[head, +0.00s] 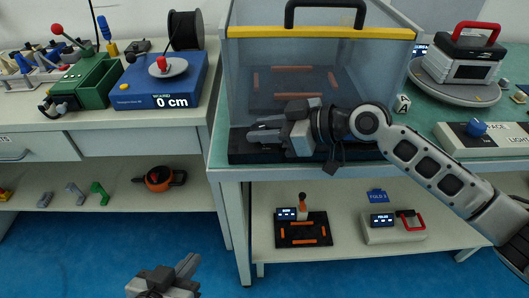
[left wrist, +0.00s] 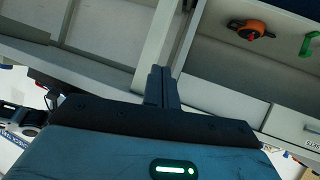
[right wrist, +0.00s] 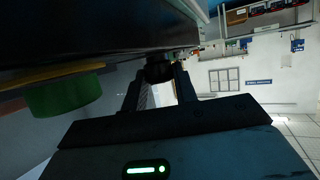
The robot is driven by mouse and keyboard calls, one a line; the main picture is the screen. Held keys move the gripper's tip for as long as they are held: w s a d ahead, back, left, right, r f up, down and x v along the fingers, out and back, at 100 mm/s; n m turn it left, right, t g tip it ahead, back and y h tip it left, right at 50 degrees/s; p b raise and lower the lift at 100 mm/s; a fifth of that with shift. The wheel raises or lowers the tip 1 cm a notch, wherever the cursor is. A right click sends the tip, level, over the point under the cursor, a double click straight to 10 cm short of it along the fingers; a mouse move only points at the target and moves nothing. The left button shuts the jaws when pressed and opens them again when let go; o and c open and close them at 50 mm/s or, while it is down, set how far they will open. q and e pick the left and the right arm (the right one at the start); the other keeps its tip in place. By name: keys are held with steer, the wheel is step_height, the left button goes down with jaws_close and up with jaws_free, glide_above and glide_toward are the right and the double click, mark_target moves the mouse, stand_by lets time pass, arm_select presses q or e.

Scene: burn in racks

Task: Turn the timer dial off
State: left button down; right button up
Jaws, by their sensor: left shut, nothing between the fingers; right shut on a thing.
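A clear-walled chamber (head: 345,70) with a yellow edge and a black handle on top stands on the green-topped bench. Its black base (head: 240,150) runs along the bottom. My right gripper (head: 255,130) is in front of the chamber's lower left, its arm crossing from the right. In the right wrist view, my right gripper (right wrist: 159,88) is shut on a small dark round knob (right wrist: 158,70), which appears to be the timer dial. The dial's face and marks are hidden. My left gripper (head: 187,266) is low at the bottom of the head view, shut and empty; its closed fingers show in the left wrist view (left wrist: 161,87).
A green round part (right wrist: 63,97) is beside the right gripper. A blue board station (head: 160,85) and green fixture (head: 85,85) stand on the left bench. A lamp box with a blue knob (head: 476,128) is at right. The floor (head: 110,240) around my left gripper is clear.

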steer(key=shift+f+n+g+b, duration=0.25)
steer(key=shift+n+g+b, duration=0.3)
steer(key=shift+b, duration=0.55)
steer(key=shift+r+g+b, duration=0.15)
steer(key=shift+g+b, duration=0.15)
steer(key=shift+g, duration=0.05)
steer(key=o, duration=1)
steer(key=shift+c, duration=0.2)
steer(key=shift+r, duration=0.1)
steer(key=v, duration=1.6)
steer(key=shift+f, duration=0.3)
steer(key=shift+d, duration=0.1)
